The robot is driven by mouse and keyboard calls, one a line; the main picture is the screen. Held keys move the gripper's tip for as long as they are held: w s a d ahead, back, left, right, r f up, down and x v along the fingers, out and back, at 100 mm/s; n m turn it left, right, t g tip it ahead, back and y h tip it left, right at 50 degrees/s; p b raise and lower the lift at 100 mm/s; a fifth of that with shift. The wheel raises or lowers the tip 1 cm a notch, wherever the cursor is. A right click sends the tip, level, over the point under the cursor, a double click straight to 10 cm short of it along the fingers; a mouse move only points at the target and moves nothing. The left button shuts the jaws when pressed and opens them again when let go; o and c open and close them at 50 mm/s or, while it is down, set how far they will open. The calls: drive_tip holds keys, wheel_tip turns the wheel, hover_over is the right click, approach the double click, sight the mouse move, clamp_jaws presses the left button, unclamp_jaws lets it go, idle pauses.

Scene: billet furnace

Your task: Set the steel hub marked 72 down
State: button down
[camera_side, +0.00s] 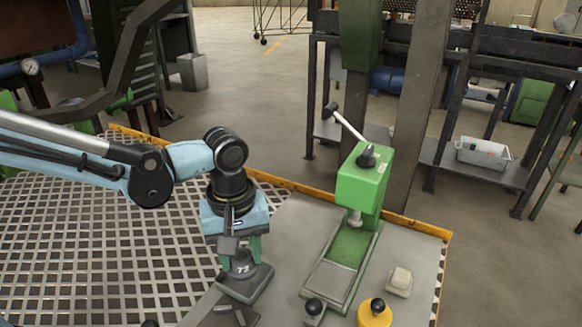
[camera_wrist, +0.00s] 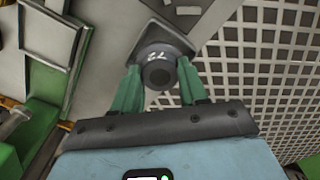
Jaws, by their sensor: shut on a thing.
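The steel hub (camera_side: 241,268) is a dark grey cylinder with a number on its side. It shows 72 upside down in the wrist view (camera_wrist: 158,56). A square grey base (camera_side: 248,285) lies directly under it. I cannot tell whether base and hub are one piece or whether there is a gap to the plate below. My gripper (camera_side: 242,254) points down from above, with its green fingers on either side of the hub's upper part. In the wrist view my gripper (camera_wrist: 159,72) is shut on the hub from both sides.
A green hand press (camera_side: 362,188) with a lever stands to the right. Beside it are a pale block (camera_side: 399,281), a yellow round piece with a black knob (camera_side: 375,316) and a small black-knobbed piece (camera_side: 313,309). Open grating (camera_side: 90,250) covers the left; an orange edge (camera_side: 300,187) runs behind.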

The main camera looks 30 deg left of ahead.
sight(243, 267)
drive_tip(key=shift+w+a+f, duration=0.25)
drive_tip(key=shift+w+f, duration=0.15)
drive_tip(key=shift+w, duration=0.05)
drive_tip(key=shift+f, duration=1.9)
drive_tip(key=shift+f, duration=0.1)
drive_tip(key=c, duration=0.9)
unclamp_jaws()
